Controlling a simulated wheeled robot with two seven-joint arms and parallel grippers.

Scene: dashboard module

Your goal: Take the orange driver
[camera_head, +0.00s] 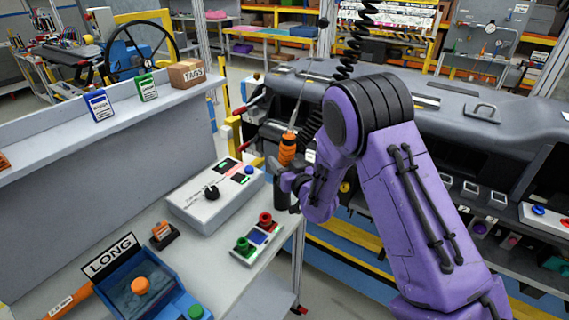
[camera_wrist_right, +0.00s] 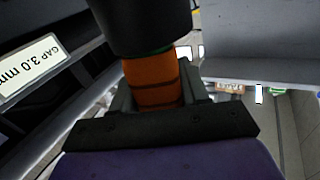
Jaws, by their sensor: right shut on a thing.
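The orange driver (camera_head: 287,149) is upright in the gripper of my right arm, with its orange body showing above the jaws and a thin line rising from its top. My right gripper (camera_head: 285,182) is shut on it beside the right edge of the white bench. In the right wrist view, the driver's orange band (camera_wrist_right: 153,82) sits between the fingers, with a dark cylindrical part in front. My own wrist hides part of the grip. My left gripper is not in view.
A white control box (camera_head: 195,213), a small button box (camera_head: 247,251) and a blue fixture with a LONG sign (camera_head: 110,256) stand on the bench at left. The grey dashboard (camera_head: 440,112) lies behind my right arm. A black coiled cord (camera_head: 350,50) hangs above.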

